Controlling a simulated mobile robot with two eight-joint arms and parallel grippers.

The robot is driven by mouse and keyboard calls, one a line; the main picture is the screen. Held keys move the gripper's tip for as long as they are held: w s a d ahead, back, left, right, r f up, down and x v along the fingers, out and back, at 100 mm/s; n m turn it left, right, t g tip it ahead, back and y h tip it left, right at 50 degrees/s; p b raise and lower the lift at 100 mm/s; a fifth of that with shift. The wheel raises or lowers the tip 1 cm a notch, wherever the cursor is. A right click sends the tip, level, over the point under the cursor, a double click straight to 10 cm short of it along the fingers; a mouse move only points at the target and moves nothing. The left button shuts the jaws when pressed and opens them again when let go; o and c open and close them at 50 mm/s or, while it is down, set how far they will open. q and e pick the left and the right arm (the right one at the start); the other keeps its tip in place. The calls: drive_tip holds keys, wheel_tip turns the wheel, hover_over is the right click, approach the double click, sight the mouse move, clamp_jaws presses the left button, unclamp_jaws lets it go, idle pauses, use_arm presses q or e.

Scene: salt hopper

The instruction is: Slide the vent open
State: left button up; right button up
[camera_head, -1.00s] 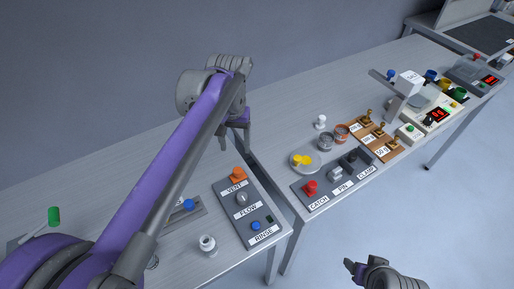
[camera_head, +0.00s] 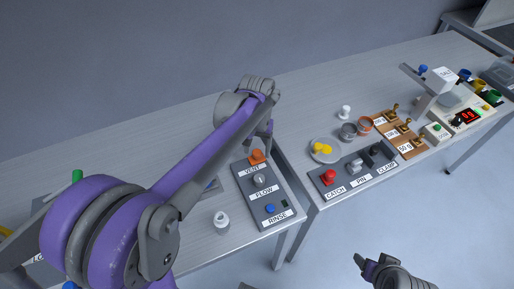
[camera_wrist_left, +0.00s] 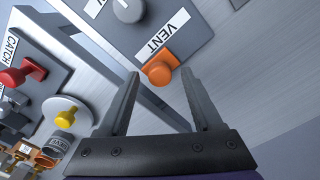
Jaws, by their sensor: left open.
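The vent control is an orange knob (camera_head: 257,157) at the far end of a dark grey panel (camera_head: 248,196), beside the label VENT. My left gripper (camera_head: 267,134) is just above and behind it in the head view. In the left wrist view the open left fingers (camera_wrist_left: 163,82) point toward the orange knob (camera_wrist_left: 159,70), which appears between the fingertips. I cannot tell whether they touch it. The knob's slot is not clearly visible. My right gripper (camera_head: 363,263) is low in the head view, away from the tables; its jaw opening is unclear.
The same panel has a FLOW dial (camera_head: 259,180) and a blue RINSE button (camera_head: 270,209). A gap separates this table from the right one, which holds a panel with a red CATCH knob (camera_head: 328,177), a dish with yellow knob (camera_head: 321,150) and weights. A white-topped object (camera_head: 221,220) stands left.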

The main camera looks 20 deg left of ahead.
use_arm(q)
drive_tip(key=shift+c, duration=0.4)
clamp_jaws()
idle(0.9)
